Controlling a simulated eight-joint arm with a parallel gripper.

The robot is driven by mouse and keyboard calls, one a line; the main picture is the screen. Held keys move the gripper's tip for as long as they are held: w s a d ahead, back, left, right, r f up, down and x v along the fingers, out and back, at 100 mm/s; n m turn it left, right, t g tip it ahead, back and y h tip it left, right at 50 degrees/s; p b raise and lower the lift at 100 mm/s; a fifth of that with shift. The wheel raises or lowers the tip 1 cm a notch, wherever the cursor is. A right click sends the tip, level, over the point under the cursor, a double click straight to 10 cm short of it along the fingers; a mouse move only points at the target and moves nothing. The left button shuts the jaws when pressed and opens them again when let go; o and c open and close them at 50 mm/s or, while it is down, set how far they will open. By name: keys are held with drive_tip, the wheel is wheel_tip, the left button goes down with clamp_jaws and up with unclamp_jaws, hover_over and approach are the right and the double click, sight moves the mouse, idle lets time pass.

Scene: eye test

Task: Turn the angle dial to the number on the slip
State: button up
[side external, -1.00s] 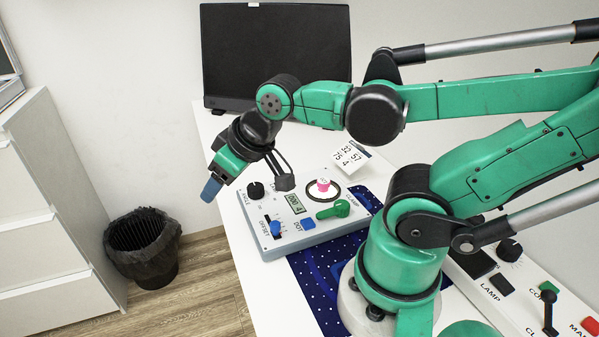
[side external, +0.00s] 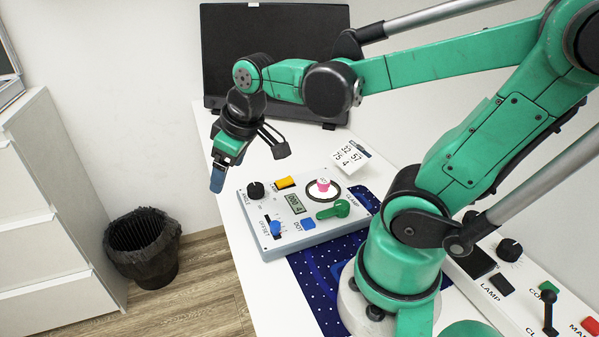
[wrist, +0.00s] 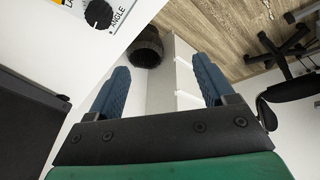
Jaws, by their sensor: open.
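The angle dial (side external: 256,190) is a black round knob at the back left corner of a light grey panel (side external: 278,246). A white slip (side external: 350,158) with several printed numbers stands behind the panel; 32, 57, 75 and 4 seem to show. My gripper (side external: 218,178) is up and to the left of the dial, apart from it. In the wrist view its blue fingers (wrist: 160,88) are wide apart with nothing between them.
The panel also carries a yellow switch (side external: 285,183), a small display (side external: 294,203), a blue slider (side external: 275,228), a blue button (side external: 308,224), a green lever (side external: 333,210) and a pink piece (side external: 323,185). A monitor (side external: 275,60) stands behind. A second panel (side external: 520,290) is at right.

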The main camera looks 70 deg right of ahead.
sight(255, 186)
drive_tip(key=d+f+g, duration=0.1)
drive_tip(key=d, duration=0.1)
drive_tip(key=w+d+f+n+g, duration=0.1)
drive_tip(key=d+g, duration=0.1)
drive_tip(key=d, duration=0.1)
drive_tip(key=d+f+n+g, duration=0.1)
drive_tip(key=d+f, duration=0.1)
drive_tip(key=d, duration=0.1)
drive_tip(key=shift+w+d+g+y, duration=0.15)
drive_tip(key=shift+w+g+y, duration=0.1)
drive_tip(key=shift+g+y, duration=0.05)
drive_tip(key=shift+d+f, duration=0.25)
drive_tip(key=shift+n, duration=0.3)
drive_tip(key=shift+f, duration=2.8)
clamp_jaws()
